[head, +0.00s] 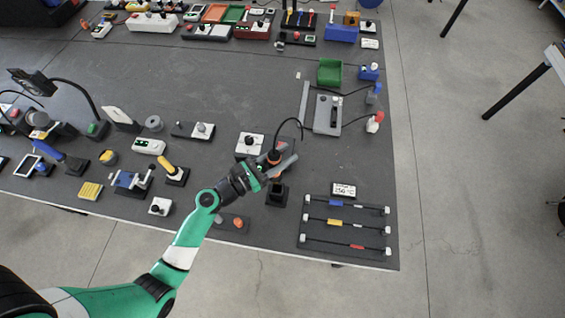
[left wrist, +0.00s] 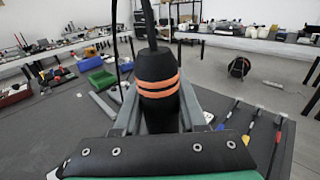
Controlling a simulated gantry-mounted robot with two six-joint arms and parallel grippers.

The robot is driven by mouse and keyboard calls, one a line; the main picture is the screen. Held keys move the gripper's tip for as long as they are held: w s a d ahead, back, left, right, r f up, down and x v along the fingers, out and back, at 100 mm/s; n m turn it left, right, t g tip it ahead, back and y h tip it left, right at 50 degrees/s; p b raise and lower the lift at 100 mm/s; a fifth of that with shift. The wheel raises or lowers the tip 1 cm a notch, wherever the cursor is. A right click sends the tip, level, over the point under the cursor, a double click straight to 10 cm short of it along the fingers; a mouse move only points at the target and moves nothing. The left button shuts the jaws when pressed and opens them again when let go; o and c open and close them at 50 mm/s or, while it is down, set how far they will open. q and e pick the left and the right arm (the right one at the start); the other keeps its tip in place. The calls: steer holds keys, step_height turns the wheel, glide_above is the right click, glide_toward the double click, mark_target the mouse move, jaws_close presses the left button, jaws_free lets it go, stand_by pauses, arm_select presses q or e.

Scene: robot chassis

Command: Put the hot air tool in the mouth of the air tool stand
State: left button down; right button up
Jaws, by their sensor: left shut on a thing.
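The hot air tool (head: 274,157) is dark with orange bands, and a black cable loops up from its top. My left gripper (head: 281,166) is shut on it. In the left wrist view the tool (left wrist: 157,70) stands roughly upright between the two grey fingers (left wrist: 158,112), and its lower end is hidden. The air tool stand (head: 277,195) looks like a small black block with a dark square opening, just below the gripper in the head view. I cannot tell the height gap between tool and stand. My right gripper is not in view.
A white box with a black knob (head: 250,144) stands left of the tool. A rack of coloured rods (head: 345,225) and a small temperature display (head: 343,190) are to the right. An orange knob (head: 238,222) is near the front edge. The table centre is fairly clear.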

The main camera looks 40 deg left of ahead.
arm_select(q)
steer(key=shift+w+r, duration=0.15)
steer(key=shift+r, duration=0.15)
steer(key=shift+f, duration=0.1)
step_height(320, 180, down, 6)
steer(key=b, duration=0.5)
steer(key=shift+p, duration=0.3)
stand_by(1.4)
